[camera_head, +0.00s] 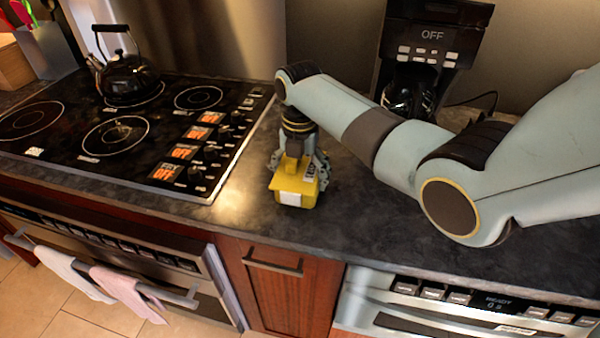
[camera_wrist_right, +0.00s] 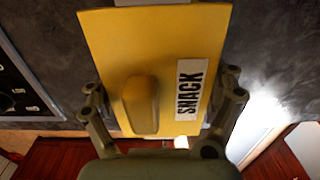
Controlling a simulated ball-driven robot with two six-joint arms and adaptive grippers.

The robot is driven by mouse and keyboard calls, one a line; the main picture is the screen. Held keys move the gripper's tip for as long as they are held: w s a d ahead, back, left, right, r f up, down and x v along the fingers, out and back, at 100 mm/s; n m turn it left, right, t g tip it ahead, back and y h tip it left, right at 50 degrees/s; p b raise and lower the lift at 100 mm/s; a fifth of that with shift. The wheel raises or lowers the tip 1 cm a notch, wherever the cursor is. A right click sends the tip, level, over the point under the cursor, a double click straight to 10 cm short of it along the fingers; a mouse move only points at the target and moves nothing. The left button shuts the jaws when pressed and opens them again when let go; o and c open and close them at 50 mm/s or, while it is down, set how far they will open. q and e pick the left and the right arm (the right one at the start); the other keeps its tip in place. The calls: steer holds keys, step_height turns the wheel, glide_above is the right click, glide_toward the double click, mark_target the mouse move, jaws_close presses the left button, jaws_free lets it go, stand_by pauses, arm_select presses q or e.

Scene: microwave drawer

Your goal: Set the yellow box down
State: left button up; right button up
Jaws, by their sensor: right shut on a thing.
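The yellow box (camera_head: 294,190) is at the dark countertop (camera_head: 350,217), just right of the stove, in the head view. My right gripper (camera_head: 299,172) points down and is shut on it. In the right wrist view the box (camera_wrist_right: 150,50) fills the middle, with a raised yellow handle and a white label reading SNACK. The right gripper's fingers (camera_wrist_right: 162,112) lie on both sides of it. I cannot tell whether the box's underside touches the counter. My left gripper is not in view.
A black stove (camera_head: 150,125) with a kettle (camera_head: 125,75) lies to the left. A coffee maker (camera_head: 420,60) stands at the back. Below the counter are a wooden cabinet (camera_head: 285,295) and a microwave drawer (camera_head: 470,312). Bare counter lies right of the box.

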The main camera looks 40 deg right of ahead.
steer(key=o, duration=1.5)
step_height(320, 180, up, 12)
steer(key=shift+r, duration=0.1)
